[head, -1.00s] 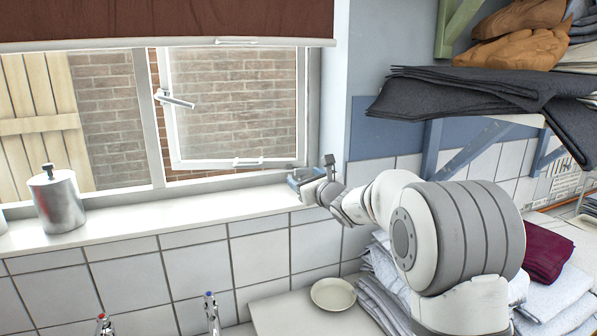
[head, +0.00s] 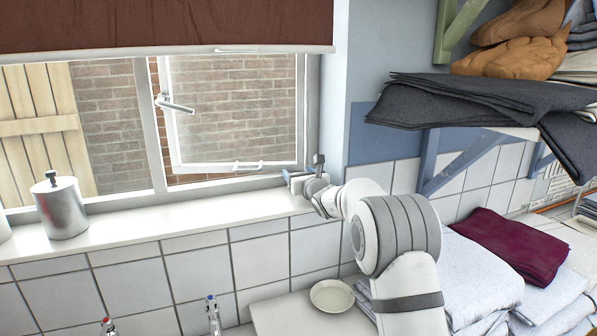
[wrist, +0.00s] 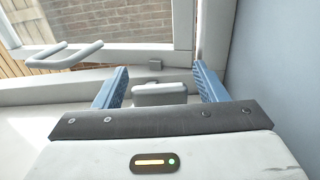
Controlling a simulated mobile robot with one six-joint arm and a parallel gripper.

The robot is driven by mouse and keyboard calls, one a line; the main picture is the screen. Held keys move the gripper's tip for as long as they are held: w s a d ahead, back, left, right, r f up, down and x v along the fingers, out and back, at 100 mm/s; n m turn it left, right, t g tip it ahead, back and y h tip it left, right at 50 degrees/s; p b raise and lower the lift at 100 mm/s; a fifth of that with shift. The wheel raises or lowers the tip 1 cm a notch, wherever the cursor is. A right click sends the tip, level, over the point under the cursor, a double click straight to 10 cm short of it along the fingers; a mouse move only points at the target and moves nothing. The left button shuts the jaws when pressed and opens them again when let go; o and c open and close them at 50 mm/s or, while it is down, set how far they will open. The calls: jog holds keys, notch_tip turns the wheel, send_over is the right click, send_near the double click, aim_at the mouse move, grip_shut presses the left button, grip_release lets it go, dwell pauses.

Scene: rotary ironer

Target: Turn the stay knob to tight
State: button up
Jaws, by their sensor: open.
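The grey block-like part that looks like the stay knob (wrist: 160,93) stands at the window's lower right corner in the wrist view. My gripper (wrist: 160,88) is open, with one blue finger on each side of it. I see gaps beside the block, so the fingers do not appear to grip it. In the head view my gripper (head: 291,178) is at the right end of the sill, and it hides the knob there. The knob's setting cannot be read. The window (head: 235,112) has a pale bar handle (head: 248,166) on its lower rail.
The white sill (head: 150,216) runs left to a metal canister (head: 61,207). The wall (wrist: 275,60) rises close on my gripper's right. A shelf with dark folded cloth (head: 470,97) overhangs at the right. A small dish (head: 332,296) and folded linen (head: 470,270) lie below.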

jog(key=c, duration=1)
